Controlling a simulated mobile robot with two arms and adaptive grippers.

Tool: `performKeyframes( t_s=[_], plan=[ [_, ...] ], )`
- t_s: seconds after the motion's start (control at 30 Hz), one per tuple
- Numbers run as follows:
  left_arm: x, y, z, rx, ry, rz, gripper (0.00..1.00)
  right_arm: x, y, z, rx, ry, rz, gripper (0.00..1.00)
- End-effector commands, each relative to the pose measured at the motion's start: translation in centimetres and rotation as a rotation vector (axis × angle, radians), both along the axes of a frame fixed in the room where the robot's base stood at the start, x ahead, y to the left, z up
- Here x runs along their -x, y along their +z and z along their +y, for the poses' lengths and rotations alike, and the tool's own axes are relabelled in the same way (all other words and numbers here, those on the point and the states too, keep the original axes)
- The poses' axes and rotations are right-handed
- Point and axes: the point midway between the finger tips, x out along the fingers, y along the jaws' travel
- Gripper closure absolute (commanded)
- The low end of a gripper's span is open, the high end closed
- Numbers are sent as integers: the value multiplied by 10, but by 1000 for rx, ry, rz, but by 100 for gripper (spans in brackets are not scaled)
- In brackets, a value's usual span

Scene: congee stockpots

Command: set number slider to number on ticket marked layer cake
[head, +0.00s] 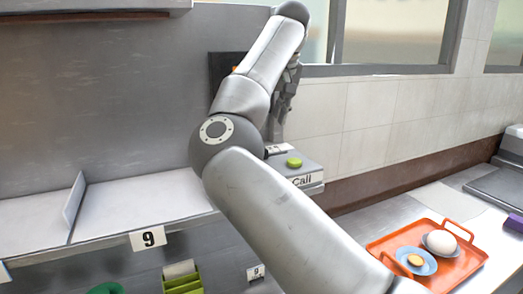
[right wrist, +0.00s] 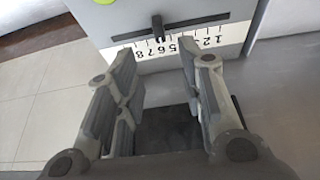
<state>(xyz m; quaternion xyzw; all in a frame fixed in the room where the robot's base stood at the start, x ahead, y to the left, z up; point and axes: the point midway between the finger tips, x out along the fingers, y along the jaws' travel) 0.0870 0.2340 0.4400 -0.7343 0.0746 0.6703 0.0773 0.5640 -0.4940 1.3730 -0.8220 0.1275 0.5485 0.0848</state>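The number slider is on a grey box. Its black knob (right wrist: 157,27) stands above a white printed number scale (right wrist: 180,44) in the right wrist view. The digits run along the scale, but the exact one under the knob is unclear. In the head view the grey box (head: 310,170) has a green button (head: 294,162) and a "call" label. My right gripper (right wrist: 155,58) is open and empty, with its fingers in front of the scale. In the head view it (head: 286,95) is partly hidden by my arm. No ticket marked layer cake is readable. My left gripper is out of view.
A dark panel (head: 222,66) is behind my right arm. An orange tray (head: 455,276) holding blue dishes, with a white egg-like item (head: 441,243), is at the lower right.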

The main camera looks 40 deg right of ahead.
Motion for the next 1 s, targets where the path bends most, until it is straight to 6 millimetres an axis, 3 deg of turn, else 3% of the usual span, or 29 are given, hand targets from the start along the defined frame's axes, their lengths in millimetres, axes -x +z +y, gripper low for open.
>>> performKeyframes(
  t_s=[0.17,0.63,1.0],
  plan=[
    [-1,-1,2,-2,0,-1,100,-4,-12,-2,0,0,4,64],
    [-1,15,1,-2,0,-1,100,-33,-85,-11,1,0,5,64],
    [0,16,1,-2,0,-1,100,-39,-100,-13,1,0,1,64]
  ],
)
